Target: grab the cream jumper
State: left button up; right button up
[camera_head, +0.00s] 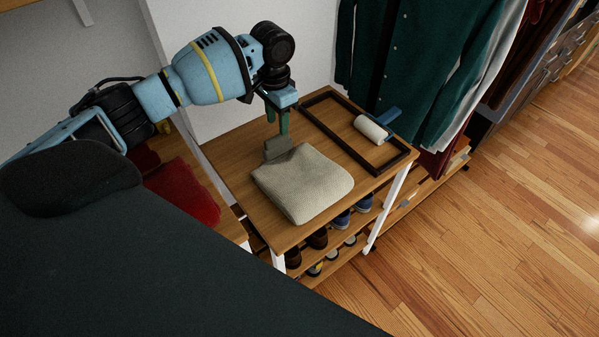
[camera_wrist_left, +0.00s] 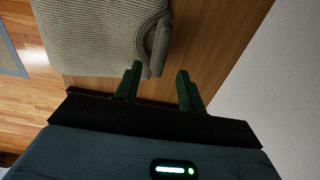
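The cream jumper (camera_head: 308,184) lies folded on the wooden top of a small rack (camera_head: 232,158). A greyer raised part of it sticks out at its far edge, just below my left gripper (camera_head: 277,122). In the left wrist view the jumper (camera_wrist_left: 88,38) fills the upper left, with a curved ribbed edge towards the fingers. My left gripper (camera_wrist_left: 159,70) is open there, fingers apart. A corner of the jumper shows beside the left-hand finger, in the gap; I cannot tell whether they touch. My right gripper is not in view.
A dark rectangular frame (camera_head: 322,131) lies on the rack top behind the jumper, with a lint roller (camera_head: 371,129) in it. Shoes (camera_head: 317,238) stand on shelves below. Dark green clothes (camera_head: 410,60) hang behind. Red cloth (camera_head: 182,192) lies left. Wooden floor (camera_head: 500,230) is clear at right.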

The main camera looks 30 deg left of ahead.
aim_at(277, 136)
pick_arm(q)
jog(key=shift+s+a+f, duration=0.1)
jog(key=shift+s+f, duration=0.05)
jog(key=shift+f, duration=1.15)
jog(key=shift+s+a+f, duration=0.1)
jog(key=shift+f, duration=1.15)
grip_shut()
jog(key=shift+r, duration=0.1)
